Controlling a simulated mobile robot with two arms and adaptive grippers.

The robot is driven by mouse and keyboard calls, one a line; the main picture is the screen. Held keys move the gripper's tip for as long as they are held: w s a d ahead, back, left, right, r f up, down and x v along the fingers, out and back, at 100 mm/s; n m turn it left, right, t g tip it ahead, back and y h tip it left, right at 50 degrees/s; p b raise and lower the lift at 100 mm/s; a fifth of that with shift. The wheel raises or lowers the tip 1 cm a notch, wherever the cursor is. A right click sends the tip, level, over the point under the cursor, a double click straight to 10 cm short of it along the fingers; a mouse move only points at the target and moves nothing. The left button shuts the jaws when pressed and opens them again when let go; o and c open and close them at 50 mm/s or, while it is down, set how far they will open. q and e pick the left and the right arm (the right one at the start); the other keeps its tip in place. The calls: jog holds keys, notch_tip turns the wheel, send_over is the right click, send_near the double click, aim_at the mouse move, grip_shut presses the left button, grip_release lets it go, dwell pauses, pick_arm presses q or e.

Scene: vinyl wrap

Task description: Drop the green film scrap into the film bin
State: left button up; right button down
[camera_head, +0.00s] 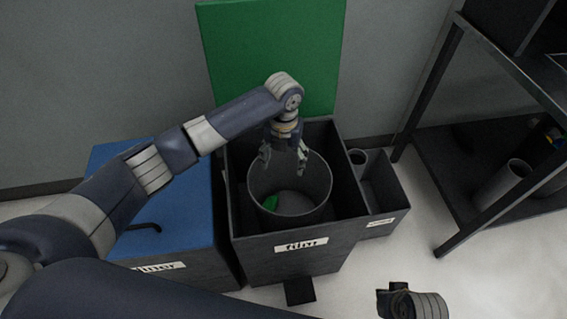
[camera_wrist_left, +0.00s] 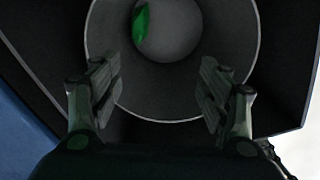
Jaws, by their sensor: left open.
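The green film scrap (camera_head: 270,202) lies inside the round grey bucket (camera_head: 318,190), on its left side near the bottom. It also shows in the left wrist view (camera_wrist_left: 141,24), inside the bucket (camera_wrist_left: 215,45). The bucket stands inside the dark box labelled "film" (camera_head: 270,262), whose green lid (camera_head: 272,50) stands open behind it. My left gripper (camera_head: 285,160) is above the bucket, fingers pointing down. Its fingers are apart and empty in the left wrist view (camera_wrist_left: 160,95). The scrap is apart from the fingers. My right gripper cannot be made out; only a part of my arm shows at the lower right.
A bin with a blue lid (camera_head: 185,195) stands at the left of the film box. A smaller dark box (camera_head: 388,190) stands at its right. A dark metal shelf (camera_head: 455,150) fills the right side. A dark pedal (camera_head: 300,291) sticks out in front.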

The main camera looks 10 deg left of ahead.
pick_arm(q)
notch_tip(320, 180, up, 10)
dwell(0.3)
dwell(0.3)
